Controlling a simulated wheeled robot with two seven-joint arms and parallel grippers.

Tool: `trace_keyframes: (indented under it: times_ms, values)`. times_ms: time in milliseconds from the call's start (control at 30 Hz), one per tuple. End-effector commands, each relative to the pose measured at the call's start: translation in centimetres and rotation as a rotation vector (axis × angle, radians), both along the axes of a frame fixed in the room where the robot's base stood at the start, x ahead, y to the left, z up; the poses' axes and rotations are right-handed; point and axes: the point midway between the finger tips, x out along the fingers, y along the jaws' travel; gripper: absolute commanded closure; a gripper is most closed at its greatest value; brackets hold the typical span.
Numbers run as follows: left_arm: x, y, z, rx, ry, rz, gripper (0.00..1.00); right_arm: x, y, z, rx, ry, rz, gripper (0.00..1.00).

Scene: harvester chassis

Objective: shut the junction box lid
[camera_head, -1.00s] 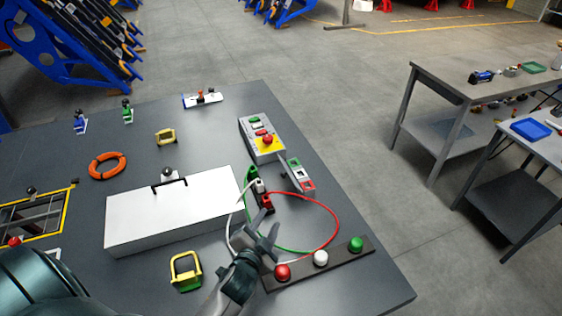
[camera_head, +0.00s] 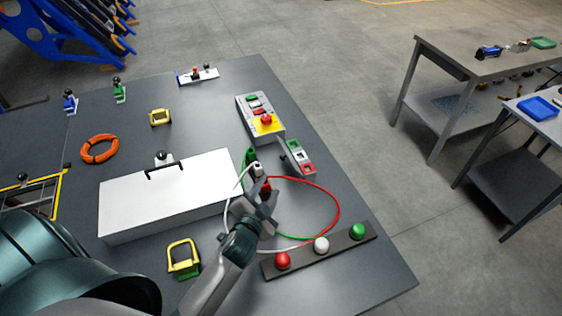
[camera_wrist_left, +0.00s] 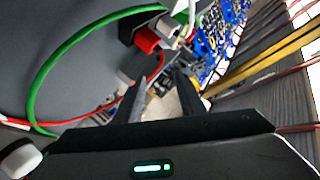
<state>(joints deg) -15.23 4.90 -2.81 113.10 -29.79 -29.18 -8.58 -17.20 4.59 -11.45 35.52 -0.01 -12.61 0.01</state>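A wide white box (camera_head: 165,200) with a black handle (camera_head: 165,170) stands on the dark table. A narrow grey panel (camera_head: 297,156) with green, white and red squares stands right of the wired plugs. I cannot tell for sure which part is the junction box lid. Green, white and red plugs (camera_head: 257,172) with loose wires sit between box and panel. My left gripper (camera_head: 268,190) is beside the red plug (camera_head: 265,187); contact is unclear. In the left wrist view its fingers (camera_wrist_left: 160,95) are apart, with the red and grey plugs (camera_wrist_left: 152,38) just beyond. My right gripper is out of view.
A control box (camera_head: 260,120) with a red button on yellow stands behind the plugs. A bar (camera_head: 340,240) with red, white and green knobs lies in front. A yellow-framed handle (camera_head: 183,260) and an orange ring (camera_head: 100,149) flank the white box.

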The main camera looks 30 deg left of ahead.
Motion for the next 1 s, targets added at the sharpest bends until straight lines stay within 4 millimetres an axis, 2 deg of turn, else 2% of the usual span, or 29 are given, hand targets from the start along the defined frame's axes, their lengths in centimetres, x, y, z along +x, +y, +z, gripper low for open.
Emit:
trace_keyframes:
  times_ms: [267,800,1000]
  values:
    - [3.1,0.7,-1.3,0.003,-0.002,0.0,0.63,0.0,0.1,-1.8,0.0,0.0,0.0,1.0]
    - [12.1,2.6,-4.1,0.002,-0.002,0.0,0.63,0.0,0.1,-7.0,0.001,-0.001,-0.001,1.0]
    - [14.5,3.0,-4.8,0.001,0.0,0.0,0.63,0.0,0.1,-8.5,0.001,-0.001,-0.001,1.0]
